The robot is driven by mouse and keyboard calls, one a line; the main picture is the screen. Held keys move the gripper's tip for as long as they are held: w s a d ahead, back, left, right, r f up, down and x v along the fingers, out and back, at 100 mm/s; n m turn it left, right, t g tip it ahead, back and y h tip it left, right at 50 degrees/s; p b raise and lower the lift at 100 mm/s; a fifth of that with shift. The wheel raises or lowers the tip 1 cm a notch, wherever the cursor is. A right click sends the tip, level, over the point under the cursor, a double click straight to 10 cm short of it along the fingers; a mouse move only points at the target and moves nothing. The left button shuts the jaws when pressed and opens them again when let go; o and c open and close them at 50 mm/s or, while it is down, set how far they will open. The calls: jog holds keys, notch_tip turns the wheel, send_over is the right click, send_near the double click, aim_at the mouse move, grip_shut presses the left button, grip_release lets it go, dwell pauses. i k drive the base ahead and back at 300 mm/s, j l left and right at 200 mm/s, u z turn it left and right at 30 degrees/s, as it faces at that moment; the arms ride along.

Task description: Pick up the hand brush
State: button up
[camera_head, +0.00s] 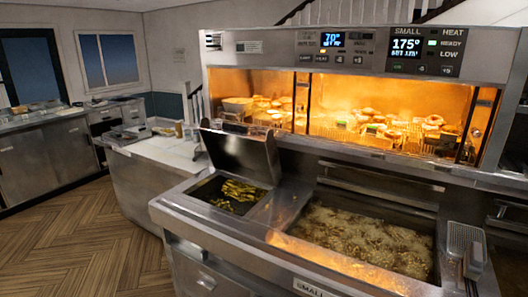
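I cannot make out a hand brush for certain. A small dark upright piece (474,262) stands beside a grey ribbed or perforated block (464,239) at the right end of the fryer front; I cannot tell what either is. Several small things (180,129) lie on the pale counter at the left, too small to name. My gripper is not in view.
The steel fryer (330,272) has a wide bubbling oil vat (365,240) and a smaller vat (238,194) with a raised lid (240,155). A lit warming cabinet (350,80) with fried food stands behind. The wooden floor (75,245) at the left is clear.

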aim_at(473, 268)
jog(key=z, duration=1.5)
jog(key=i+j+u, duration=0.2)
jog(key=u, duration=0.2)
jog(key=i+j+u, duration=0.15)
jog(key=u, duration=0.2)
jog(key=i, duration=0.1)
